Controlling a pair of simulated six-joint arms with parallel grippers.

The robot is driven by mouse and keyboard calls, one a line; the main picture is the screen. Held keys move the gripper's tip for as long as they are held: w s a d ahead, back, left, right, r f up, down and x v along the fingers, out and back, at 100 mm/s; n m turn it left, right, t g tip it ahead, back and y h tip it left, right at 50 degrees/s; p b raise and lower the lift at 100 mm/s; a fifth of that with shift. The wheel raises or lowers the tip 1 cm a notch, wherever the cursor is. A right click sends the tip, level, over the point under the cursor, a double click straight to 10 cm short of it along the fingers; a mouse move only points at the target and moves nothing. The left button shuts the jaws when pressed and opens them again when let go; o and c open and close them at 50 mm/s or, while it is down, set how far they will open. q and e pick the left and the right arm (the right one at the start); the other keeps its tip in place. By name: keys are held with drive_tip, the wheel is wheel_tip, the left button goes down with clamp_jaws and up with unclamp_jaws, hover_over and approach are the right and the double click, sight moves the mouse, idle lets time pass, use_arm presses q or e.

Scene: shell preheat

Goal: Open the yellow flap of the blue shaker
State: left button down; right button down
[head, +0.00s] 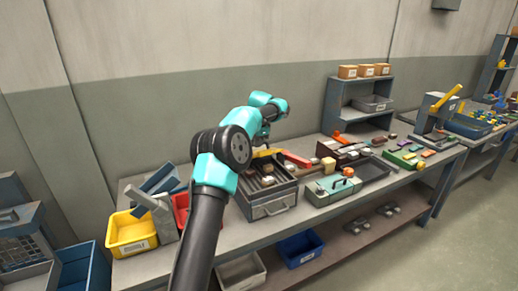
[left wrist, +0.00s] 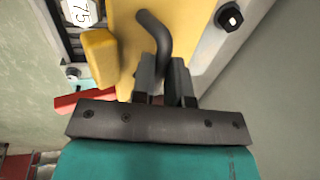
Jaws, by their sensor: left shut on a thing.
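My left gripper (head: 266,136) is over the back of a grey slotted box (head: 267,207) on the bench. In the left wrist view its two fingers (left wrist: 165,78) are shut on a dark bent handle (left wrist: 156,32). The handle stands on a broad yellow flap (left wrist: 187,28). A strip of yellow (head: 267,152) shows just below the gripper in the head view, partly hidden by it. The body under the flap looks grey in these views, and I cannot make out a blue shaker body there. My right gripper is not in view.
A red bar (head: 296,159) lies just right of the gripper. A yellow bin (head: 131,234) and a red bin (head: 181,209) stand at the left. A green box (head: 333,190) stands to the right. A shelf (head: 357,107) rises behind. The air above the bench is clear.

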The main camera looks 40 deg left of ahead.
use_arm(q)
drive_tip(key=shift+w+a+r, duration=0.2)
drive_tip(key=shift+w+a, duration=0.15)
drive_tip(key=shift+a, duration=0.35)
drive_tip(key=shift+w+a+r, duration=0.2)
drive_tip(key=shift+w+a, duration=0.15)
drive_tip(key=shift+a, duration=0.3)
drive_tip(key=c, duration=1.4)
unclamp_jaws()
drive_tip(key=shift+a, duration=0.15)
drive_tip(key=shift+o, duration=1.4)
drive_tip(key=shift+r, duration=0.35)
